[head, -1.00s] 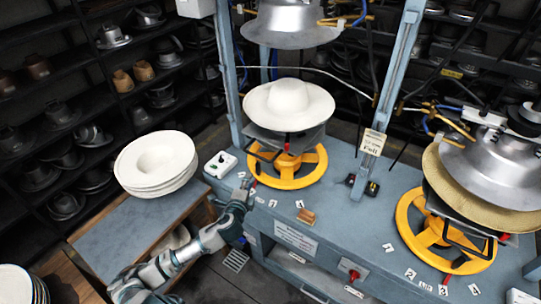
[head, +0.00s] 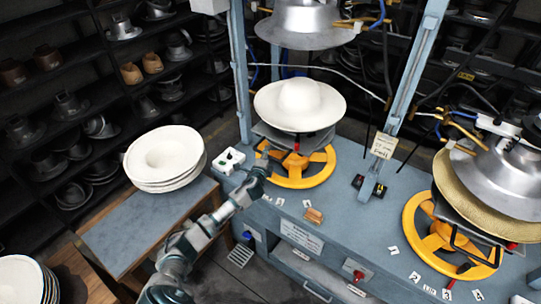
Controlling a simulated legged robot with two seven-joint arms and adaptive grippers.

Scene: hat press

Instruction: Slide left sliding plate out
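The left sliding plate (head: 267,134) is a dark grey plate under a white hat (head: 300,104) at the left press. A small red knob (head: 297,147) shows at its front, above the yellow handwheel (head: 318,170). A dark metal bar shows below the plate's left side. My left gripper (head: 260,171) is at the left edge of this wheel, in front of and below the plate. Its fingers are small and dark, so whether it is open or touching anything is unclear. My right gripper is not in view.
A silver press head (head: 300,25) hangs above the white hat. A white button box (head: 229,160) stands left of the gripper. A stack of white hats (head: 165,158) sits on the side table. A second press with a tan hat (head: 450,190) and yellow wheel stands right.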

